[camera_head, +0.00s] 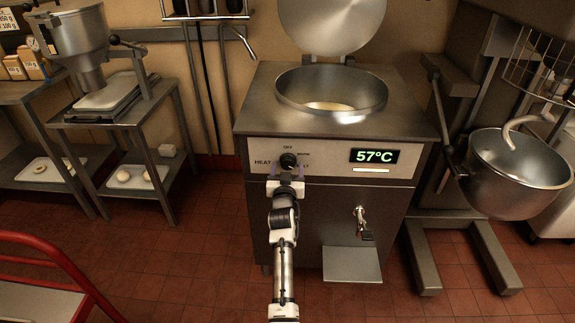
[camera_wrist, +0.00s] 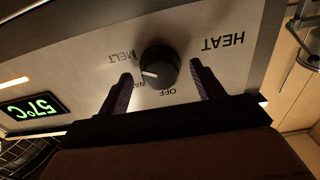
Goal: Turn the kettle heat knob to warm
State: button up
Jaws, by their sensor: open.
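The kettle (camera_head: 410,121) is a steel cabinet with a round open pot (camera_head: 331,90) in its top. Its black heat knob (camera_head: 288,160) is on the front panel at the left, beside the word HEAT. In the wrist view the knob (camera_wrist: 160,67) shows a white pointer mark and the labels OFF, MELT and a partly hidden WARM, all upside down. The mark points towards the left, between MELT and WARM. My gripper (camera_head: 287,172) is open in front of the panel. In the wrist view its two fingers (camera_wrist: 162,88) stand either side of the knob, apart from it.
A green display (camera_head: 374,156) on the panel reads 57°C. A tap (camera_head: 361,223) juts out lower on the front, above a small shelf (camera_head: 351,264). A mixer bowl (camera_head: 515,178) stands to the right. A steel side table (camera_head: 150,110) is to the left, and a red rail (camera_head: 45,247) lower left.

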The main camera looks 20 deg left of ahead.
jog(key=shift+w+a, duration=0.2)
jog(key=shift+w, duration=0.5)
jog(key=c, duration=0.9)
jog(key=shift+n, duration=0.3)
jog(key=n+b, duration=0.1)
jog(key=n, duration=0.3)
jog(key=shift+d+n, duration=0.1)
jog(key=shift+n, duration=0.2)
jog(key=n, duration=0.6)
jog(key=shift+r+p, duration=0.1)
jog(key=shift+p, duration=0.2)
jog(key=shift+n, duration=0.4)
